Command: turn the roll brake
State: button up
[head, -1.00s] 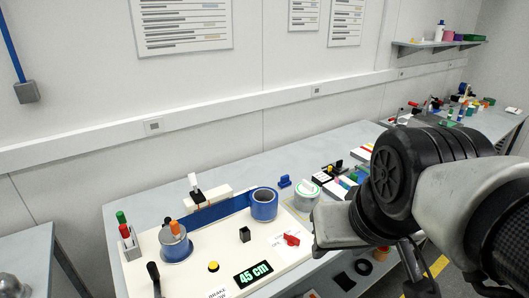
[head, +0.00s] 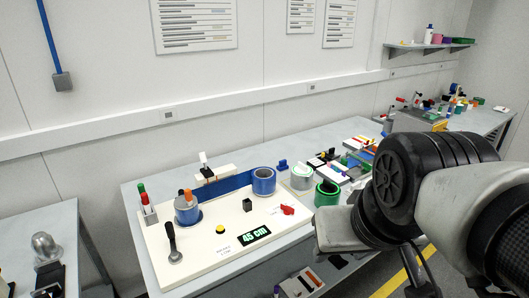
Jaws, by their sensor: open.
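A cream board (head: 205,259) on the bench carries a blue roll (head: 186,212) around a post with an orange top. A blue band runs from there to a second blue roll (head: 263,182). A dark lever with a rounded knob (head: 173,243) stands upright at the board's front left. Beside it are a label (head: 223,250), too small to read surely, and a yellow button (head: 220,229). A red knob (head: 287,209) sits at the right. I cannot tell for sure which control is the roll brake. My gripper is not in view; only my arm shows at the right.
A display (head: 256,235) reads 45 cm. A small black block (head: 247,204) and a white-handled clamp (head: 206,168) stand on the board. A green roll (head: 327,193) and a pale roll (head: 301,176) stand near my arm. A second bench (head: 30,226) is at left.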

aim_at(288, 210)
jog(key=i+l+u, duration=0.65)
jog(key=i, duration=0.15)
